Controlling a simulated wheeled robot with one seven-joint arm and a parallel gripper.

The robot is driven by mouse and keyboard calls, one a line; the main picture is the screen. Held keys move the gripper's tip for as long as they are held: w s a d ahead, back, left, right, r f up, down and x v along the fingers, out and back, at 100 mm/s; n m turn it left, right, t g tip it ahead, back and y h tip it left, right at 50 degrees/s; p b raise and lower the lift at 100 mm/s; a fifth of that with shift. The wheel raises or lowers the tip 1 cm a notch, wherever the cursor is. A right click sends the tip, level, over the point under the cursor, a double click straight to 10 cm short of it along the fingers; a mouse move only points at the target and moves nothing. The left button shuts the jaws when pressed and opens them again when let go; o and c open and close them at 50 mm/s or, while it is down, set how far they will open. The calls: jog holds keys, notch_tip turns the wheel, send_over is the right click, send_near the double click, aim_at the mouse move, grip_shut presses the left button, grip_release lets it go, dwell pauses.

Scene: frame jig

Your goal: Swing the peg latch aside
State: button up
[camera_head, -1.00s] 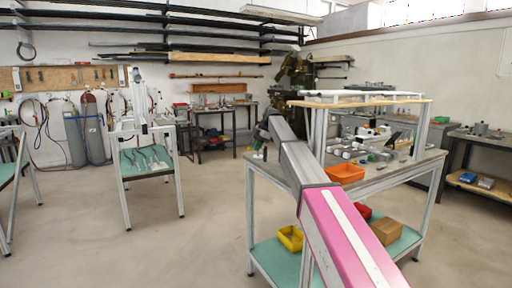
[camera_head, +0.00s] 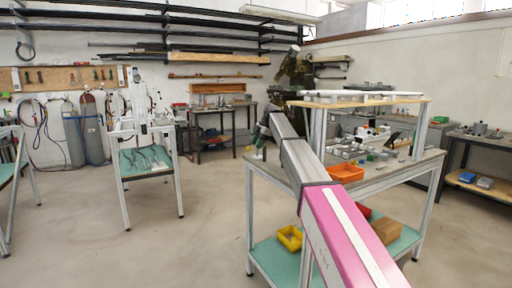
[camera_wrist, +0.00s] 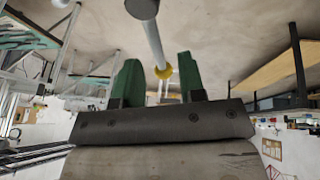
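My gripper (camera_wrist: 158,66) shows in the wrist view with two green fingers apart and nothing clasped between them. A light grey rod (camera_wrist: 154,42) with a yellow ring (camera_wrist: 163,72) and a dark grey round end (camera_wrist: 142,8) shows in line with the gap. I cannot tell how far beyond the fingertips it is, or whether it is the peg latch. In the head view my arm reaches away over the left end of the workbench (camera_head: 395,172), and its green-tipped end (camera_head: 259,139) is small. No peg latch can be made out there.
An orange bin (camera_head: 346,172) sits on the bench among several small parts. A yellow bin (camera_head: 289,238) and a cardboard box (camera_head: 386,230) are on its lower shelf. A white-framed stand (camera_head: 147,159) is at left. The floor (camera_head: 205,225) between is clear.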

jog(key=v, duration=0.9)
